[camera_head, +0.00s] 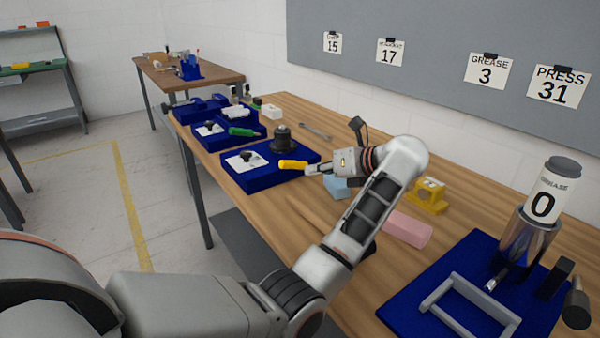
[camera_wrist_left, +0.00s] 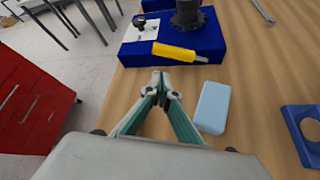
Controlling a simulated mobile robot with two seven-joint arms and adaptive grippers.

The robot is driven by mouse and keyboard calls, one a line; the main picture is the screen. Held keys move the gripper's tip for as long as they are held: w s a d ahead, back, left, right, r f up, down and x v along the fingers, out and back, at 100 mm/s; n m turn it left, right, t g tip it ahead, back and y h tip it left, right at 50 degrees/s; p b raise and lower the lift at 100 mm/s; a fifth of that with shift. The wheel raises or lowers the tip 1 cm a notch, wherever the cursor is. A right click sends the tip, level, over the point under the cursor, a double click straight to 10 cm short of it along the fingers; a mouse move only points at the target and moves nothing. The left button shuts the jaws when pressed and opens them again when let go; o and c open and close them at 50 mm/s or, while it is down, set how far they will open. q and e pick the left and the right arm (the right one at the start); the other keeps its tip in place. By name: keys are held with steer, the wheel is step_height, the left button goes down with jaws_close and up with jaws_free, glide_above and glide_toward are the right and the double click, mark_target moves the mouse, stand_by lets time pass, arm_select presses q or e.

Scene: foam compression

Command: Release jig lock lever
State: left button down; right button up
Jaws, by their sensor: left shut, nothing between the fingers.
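The jig is a dark blue block (camera_head: 262,182) with a dark round black part (camera_head: 284,138) on top. A lever with a yellow handle (camera_head: 292,165) and a metal end lies along its near right side. In the left wrist view the yellow handle (camera_wrist_left: 173,50) lies just beyond my fingertips, its metal end pointing right. My left gripper (camera_wrist_left: 160,76) is shut and empty, close to the handle. I cannot tell whether they touch. My right gripper is not in view.
A light blue block (camera_wrist_left: 213,108) lies right of my left gripper. A pink block (camera_head: 407,229) and yellow fixture (camera_head: 427,195) are farther right. A wrench (camera_head: 316,132) lies behind the jig.

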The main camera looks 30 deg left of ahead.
mark_target(297, 166)
arm_select(q)
steer(key=b+x, duration=0.1)
steer(key=x, duration=0.8)
steer(key=shift+a+f, duration=0.2)
steer(key=shift+a, duration=0.05)
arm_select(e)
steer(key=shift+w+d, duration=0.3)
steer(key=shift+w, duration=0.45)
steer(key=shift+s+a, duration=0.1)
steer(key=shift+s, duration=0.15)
